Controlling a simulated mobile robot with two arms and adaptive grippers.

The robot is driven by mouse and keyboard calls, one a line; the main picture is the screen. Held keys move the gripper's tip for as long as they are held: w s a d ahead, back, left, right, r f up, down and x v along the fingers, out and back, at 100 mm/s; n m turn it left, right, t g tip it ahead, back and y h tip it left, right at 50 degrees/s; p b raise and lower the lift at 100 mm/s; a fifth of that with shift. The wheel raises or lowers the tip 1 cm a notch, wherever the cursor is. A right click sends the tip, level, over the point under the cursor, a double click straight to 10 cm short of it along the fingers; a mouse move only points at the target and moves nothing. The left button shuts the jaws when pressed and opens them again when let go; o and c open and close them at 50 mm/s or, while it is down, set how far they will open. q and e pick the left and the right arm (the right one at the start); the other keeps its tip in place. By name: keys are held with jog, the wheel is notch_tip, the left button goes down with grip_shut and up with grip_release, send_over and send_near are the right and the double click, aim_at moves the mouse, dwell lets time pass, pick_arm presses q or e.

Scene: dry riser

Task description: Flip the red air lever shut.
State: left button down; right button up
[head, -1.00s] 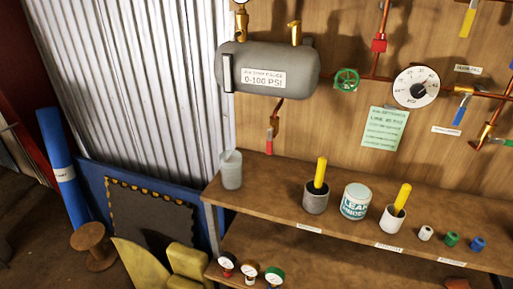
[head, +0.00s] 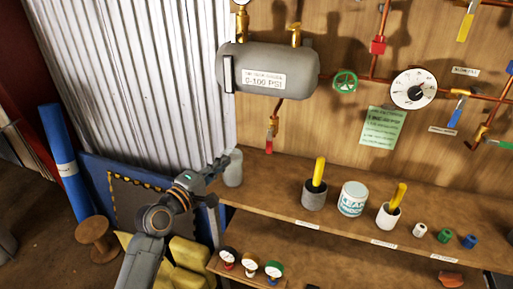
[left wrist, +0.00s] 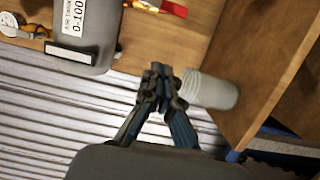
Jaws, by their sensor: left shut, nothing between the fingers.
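The red lever (head: 269,144) hangs down from a brass valve (head: 273,122) on the pipe below the grey air tank (head: 290,70). In the left wrist view the red lever (left wrist: 173,8) shows at the top edge, beside the tank (left wrist: 88,35). My left gripper (head: 222,164) is shut and empty, in front of the grey cup at the shelf's left end. It is below and to the left of the lever, apart from it. In the left wrist view the shut fingers (left wrist: 160,70) appear close to the cup; I cannot tell whether they touch. My right gripper is not in view.
The grey cup (head: 233,168) stands near the gripper. Along the shelf (head: 270,190) are a dark pot (head: 314,198), a labelled can (head: 353,199) and a white pot (head: 387,217). A green valve wheel (head: 345,81) and dial gauge (head: 413,89) are to the right.

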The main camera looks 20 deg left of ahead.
aim_at(270, 141)
pick_arm(q)
jog(key=w+d+p, duration=0.3)
jog(key=w+d, duration=0.3)
jog(key=w, duration=0.3)
jog(key=shift+w+d, duration=0.25)
jog(key=shift+d, duration=0.15)
jog(key=shift+f, duration=0.15)
